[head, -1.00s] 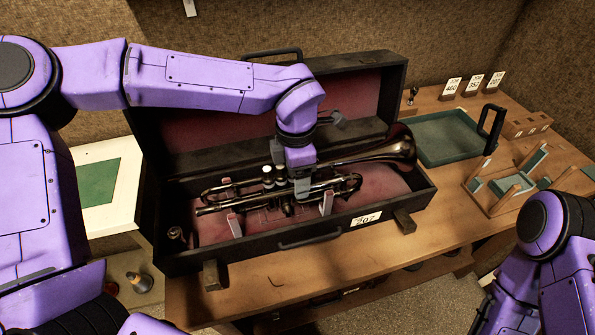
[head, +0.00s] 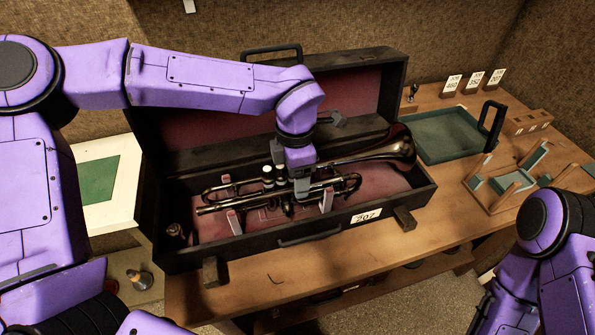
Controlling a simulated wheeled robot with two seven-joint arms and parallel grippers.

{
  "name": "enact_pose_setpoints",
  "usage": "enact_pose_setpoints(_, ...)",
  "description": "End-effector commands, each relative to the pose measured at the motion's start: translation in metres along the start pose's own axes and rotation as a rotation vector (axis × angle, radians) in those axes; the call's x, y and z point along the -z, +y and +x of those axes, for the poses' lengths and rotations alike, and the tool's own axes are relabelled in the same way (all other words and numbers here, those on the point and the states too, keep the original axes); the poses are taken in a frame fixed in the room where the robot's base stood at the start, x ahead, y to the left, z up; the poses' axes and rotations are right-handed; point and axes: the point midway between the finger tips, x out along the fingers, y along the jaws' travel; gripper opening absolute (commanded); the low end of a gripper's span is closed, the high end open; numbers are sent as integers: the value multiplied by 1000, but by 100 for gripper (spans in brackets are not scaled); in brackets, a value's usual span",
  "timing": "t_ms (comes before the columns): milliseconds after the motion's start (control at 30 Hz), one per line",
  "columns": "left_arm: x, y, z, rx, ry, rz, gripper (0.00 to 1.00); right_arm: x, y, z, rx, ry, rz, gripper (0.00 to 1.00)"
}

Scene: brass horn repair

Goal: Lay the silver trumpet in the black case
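The silver trumpet (head: 375,157) lies lengthwise inside the open black case (head: 330,250), bell to the right and mouthpiece end to the left. It looks dark and shiny, and sits at pale upright supports on the red lining. My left gripper (head: 301,188) comes down from above onto the trumpet's middle, just right of the valves. Its fingertips are partly hidden among the tubing, so I cannot tell if they grip it. My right arm shows at the lower right, but its gripper is outside the picture.
The case lid (head: 225,115) stands open at the back. A green-lined tray (head: 448,137) and a wooden stand (head: 508,185) are on the bench to the right. Numbered cards (head: 473,82) stand behind them. Wooden blocks (head: 404,219) sit at the case's front edge.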

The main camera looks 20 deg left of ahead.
Motion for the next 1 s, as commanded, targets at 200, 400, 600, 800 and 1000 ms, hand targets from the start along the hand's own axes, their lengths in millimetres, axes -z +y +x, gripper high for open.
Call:
enact_pose_setpoints(200, 0, 0, 0, -1, -2, 0, 97, 0, 0, 0, 0, 0, 0, 39)
enact_pose_setpoints(400, 0, 0, 2, 1, 2, 0, 97, 0, 0, 0, 0, 0, 0, 39)
enact_pose_setpoints(600, 0, 0, -18, -2, -2, -1, 97, -2, 0, 4, 0, 0, 0, 39)
enact_pose_setpoints(800, -1, 1, -67, -5, -4, -2, 97, -4, -1, 9, 0, 0, 0, 39)
enact_pose_setpoints(1000, -1, 0, -100, -2, -2, -2, 97, -4, -1, 11, 0, 0, 0, 39)
